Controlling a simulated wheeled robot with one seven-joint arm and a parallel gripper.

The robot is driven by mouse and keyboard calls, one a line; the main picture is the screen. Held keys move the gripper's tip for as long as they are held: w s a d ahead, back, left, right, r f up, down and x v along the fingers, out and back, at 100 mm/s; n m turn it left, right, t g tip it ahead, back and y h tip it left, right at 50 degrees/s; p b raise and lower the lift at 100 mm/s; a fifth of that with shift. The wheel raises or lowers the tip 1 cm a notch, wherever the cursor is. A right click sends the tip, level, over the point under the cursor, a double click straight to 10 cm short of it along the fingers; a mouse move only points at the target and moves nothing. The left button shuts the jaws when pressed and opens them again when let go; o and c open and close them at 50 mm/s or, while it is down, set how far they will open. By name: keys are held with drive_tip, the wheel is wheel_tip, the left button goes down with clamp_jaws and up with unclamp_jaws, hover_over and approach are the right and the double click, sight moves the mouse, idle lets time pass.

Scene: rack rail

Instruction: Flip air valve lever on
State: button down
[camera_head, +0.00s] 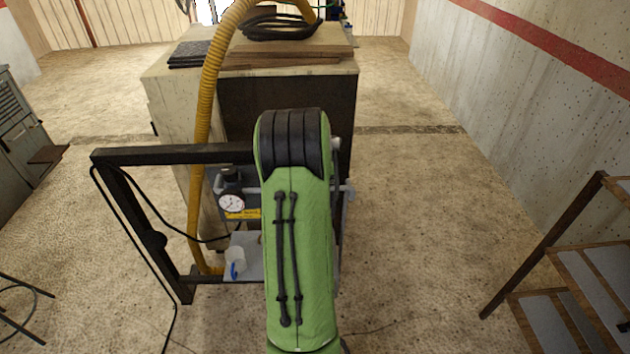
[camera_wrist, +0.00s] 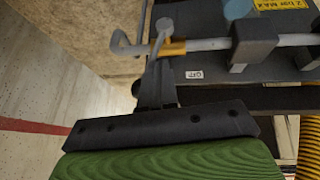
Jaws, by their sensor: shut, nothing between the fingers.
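In the wrist view a grey pipe (camera_wrist: 210,44) carries a brass valve body (camera_wrist: 173,48). A slim grey lever (camera_wrist: 160,33) with a rounded end crosses the pipe beside the brass. A small OFF label (camera_wrist: 194,74) is on the dark panel near it. My gripper (camera_wrist: 155,70) is shut and empty, its dark fingers close to the lever; I cannot tell whether they touch it. In the head view my green arm hides the valve, lever and gripper. A pressure gauge (camera_head: 232,203) shows to the left of the arm.
A black frame (camera_head: 130,215) with a hanging cable stands left of the panel. A yellow hose (camera_head: 205,120) runs down beside it. A wooden-topped bench (camera_head: 165,90) stands behind. A white cup (camera_head: 235,258) sits on a low shelf. Steps (camera_head: 590,270) stand at right; floor between is clear.

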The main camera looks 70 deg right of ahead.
drive_tip(key=s+d+f+m+t+y, duration=0.1)
drive_tip(key=s+f+t, duration=0.1)
drive_tip(key=t, duration=0.1)
drive_tip(key=s+d+f+m+t+y, duration=0.1)
drive_tip(key=s+f+t, duration=0.1)
drive_tip(key=s+t, duration=0.1)
drive_tip(key=s+d+f+m+t+y+p, duration=0.1)
drive_tip(key=s+d+f+t+y, duration=0.1)
drive_tip(key=s+f+t, duration=0.1)
drive_tip(key=shift+t, duration=0.6)
drive_tip(key=shift+s+a+f, duration=0.1)
drive_tip(key=shift+s+f, duration=0.05)
idle(0.5)
